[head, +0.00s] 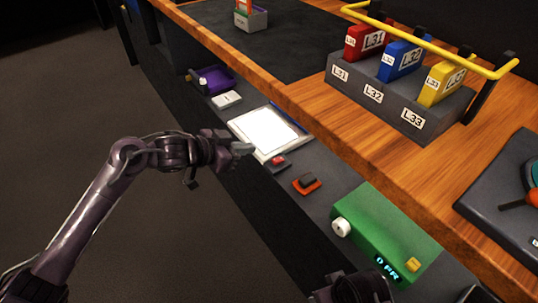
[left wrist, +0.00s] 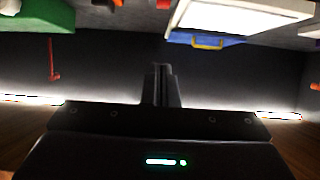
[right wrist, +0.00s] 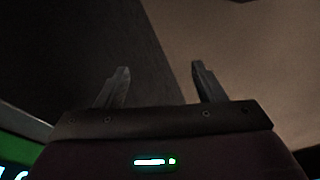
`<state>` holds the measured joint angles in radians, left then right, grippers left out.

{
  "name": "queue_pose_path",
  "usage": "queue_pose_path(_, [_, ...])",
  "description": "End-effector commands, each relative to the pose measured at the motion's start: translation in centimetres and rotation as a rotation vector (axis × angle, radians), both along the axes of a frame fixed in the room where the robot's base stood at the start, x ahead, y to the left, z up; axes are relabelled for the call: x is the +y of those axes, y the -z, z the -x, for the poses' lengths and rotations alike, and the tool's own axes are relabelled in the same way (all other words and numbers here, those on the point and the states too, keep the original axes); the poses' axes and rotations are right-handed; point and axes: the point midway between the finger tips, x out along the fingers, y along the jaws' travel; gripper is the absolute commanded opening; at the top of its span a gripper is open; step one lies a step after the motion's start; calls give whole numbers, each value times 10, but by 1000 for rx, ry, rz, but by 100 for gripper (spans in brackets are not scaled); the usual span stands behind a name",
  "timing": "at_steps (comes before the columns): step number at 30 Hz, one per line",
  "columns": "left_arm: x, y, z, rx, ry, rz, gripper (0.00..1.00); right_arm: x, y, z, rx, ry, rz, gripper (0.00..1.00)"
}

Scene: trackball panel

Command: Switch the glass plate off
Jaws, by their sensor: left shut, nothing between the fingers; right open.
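The glass plate (head: 265,132) is a bright white, lit square in a pale frame, lying on the dark lower shelf. It also shows at the top of the left wrist view (left wrist: 250,16). A red switch (head: 278,161) on a dark base sits just in front of its near right corner. My left gripper (head: 248,149) is shut and empty, by the plate's near left edge and left of the red switch; I cannot tell whether it touches anything. Its closed fingers show in the left wrist view (left wrist: 162,70). My right gripper (right wrist: 160,80) is open and empty.
An orange-red block with a dark rocker (head: 307,183) and a green box (head: 385,232) with a white knob and lit display stand nearer on the shelf. A white box (head: 227,99) lies beyond the plate. The wooden table edge (head: 320,130) overhangs to the right.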

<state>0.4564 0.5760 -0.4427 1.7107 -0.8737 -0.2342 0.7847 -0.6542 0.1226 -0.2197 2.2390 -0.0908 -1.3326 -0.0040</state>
Motion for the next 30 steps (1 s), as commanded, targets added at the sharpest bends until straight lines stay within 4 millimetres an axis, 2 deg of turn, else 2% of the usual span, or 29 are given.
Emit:
queue_pose_path(7, [-16,10,-11,0,-1,3,0,3,2,-4,-30,-8,-10,63])
queue_pose_path(12, [-42,27,-29,-1,0,3,0,20,4,-7,-88,-25,-59,63])
queue_pose_path(19, [-76,49,-54,0,0,1,0,34,7,-13,-166,-49,-101,63])
queue_pose_path(21, [-70,64,-50,2,-1,-2,0,38,7,-15,-185,-56,-113,63])
queue_pose_path(24, [-67,75,-49,1,-2,-1,0,43,7,-16,-207,-63,-127,63])
queue_pose_path(30, [-65,85,-47,-1,-1,-1,0,47,5,-18,-229,-68,-140,63])
